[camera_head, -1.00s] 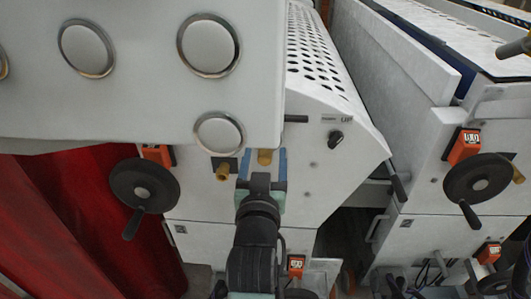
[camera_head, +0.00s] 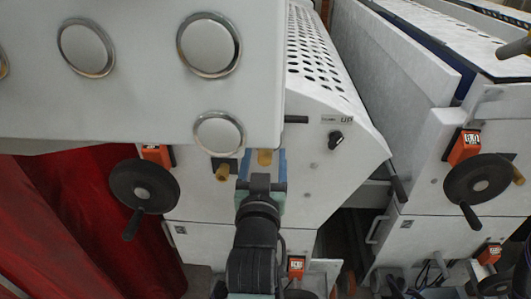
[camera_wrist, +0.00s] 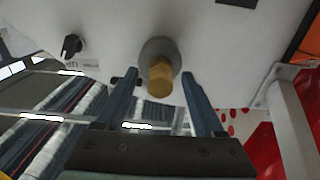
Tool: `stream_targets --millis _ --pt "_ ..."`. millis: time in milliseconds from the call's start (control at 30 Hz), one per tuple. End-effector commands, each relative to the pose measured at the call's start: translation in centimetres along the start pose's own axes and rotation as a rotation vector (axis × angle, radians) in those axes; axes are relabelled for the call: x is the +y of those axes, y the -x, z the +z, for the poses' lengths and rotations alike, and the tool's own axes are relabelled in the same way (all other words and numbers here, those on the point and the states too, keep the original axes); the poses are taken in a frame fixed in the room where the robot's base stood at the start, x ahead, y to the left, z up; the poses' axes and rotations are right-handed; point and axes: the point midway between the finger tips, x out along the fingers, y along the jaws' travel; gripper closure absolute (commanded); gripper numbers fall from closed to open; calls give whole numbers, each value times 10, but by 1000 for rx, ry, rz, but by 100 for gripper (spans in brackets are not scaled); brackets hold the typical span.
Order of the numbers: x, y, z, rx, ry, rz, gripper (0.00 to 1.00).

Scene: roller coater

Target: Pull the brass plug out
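A brass plug (camera_head: 265,157) sticks out of the white machine panel in the head view. In the wrist view the same plug (camera_wrist: 160,80) is a short yellow-brown cylinder on a round grey collar. My gripper (camera_head: 264,166) is open, with its two blue fingers on either side of this plug. In the wrist view my gripper (camera_wrist: 160,77) shows visible gaps between both fingers and the plug. A second brass piece (camera_head: 222,172) sits on the panel just left of my gripper in the head view.
A white box with round silver buttons (camera_head: 209,44) overhangs the panel above the plug. A black handwheel (camera_head: 144,187) is to the left, beside a red curtain-like surface (camera_head: 75,215). A black knob (camera_head: 335,139) is to the right. Another handwheel (camera_head: 478,181) is farther right.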

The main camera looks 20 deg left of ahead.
Motion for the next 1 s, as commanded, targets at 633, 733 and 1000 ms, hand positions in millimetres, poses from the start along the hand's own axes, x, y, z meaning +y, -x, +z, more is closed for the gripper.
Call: stream_targets --millis 633,733,1000 --pt "0 0 0 0 0 0 100" --pt "0 0 0 0 0 0 100" --pt "0 0 0 0 0 0 100"
